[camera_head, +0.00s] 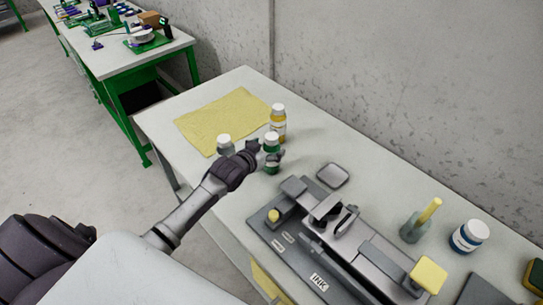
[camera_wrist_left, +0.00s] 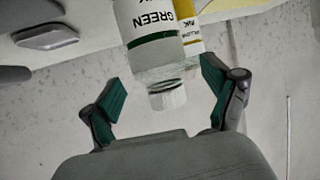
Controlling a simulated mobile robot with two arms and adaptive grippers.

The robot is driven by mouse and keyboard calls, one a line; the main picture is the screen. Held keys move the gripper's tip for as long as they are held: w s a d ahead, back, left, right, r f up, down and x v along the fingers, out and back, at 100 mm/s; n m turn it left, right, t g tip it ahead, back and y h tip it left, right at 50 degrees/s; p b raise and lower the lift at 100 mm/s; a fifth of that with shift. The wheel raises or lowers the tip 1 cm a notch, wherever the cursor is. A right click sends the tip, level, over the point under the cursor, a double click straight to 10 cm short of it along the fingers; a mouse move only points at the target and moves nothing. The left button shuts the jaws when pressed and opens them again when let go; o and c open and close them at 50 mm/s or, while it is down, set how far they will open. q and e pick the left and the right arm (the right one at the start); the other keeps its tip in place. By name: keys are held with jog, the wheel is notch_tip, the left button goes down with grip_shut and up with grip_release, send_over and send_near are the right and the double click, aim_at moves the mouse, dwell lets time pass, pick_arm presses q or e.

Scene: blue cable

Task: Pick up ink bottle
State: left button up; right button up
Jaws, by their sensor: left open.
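A white-capped ink bottle with a green band, the green ink bottle (camera_head: 271,163), stands upright on the workbench. In the left wrist view its label reads GREEN (camera_wrist_left: 152,25), and its cap points down in that picture. My left gripper (camera_head: 267,151) is open, with its fingers on either side of this bottle. In the left wrist view the bottle's cap lies between the open fingers (camera_wrist_left: 165,88), with gaps on both sides. A yellow ink bottle (camera_head: 279,127) stands right behind it. My right gripper is not in view.
A yellow cloth (camera_head: 220,118) lies at the bench's far end. A small grey dish (camera_head: 332,175) and a grey device marked INK (camera_head: 318,281) sit nearer. A brush in a holder (camera_head: 414,227) and a blue-banded jar (camera_head: 467,238) stand to the right. A wall runs behind the bench.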

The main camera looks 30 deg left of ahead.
pick_arm(q)
jog(key=shift+x, duration=1.45)
jog(key=shift+s, duration=0.1)
grip_shut()
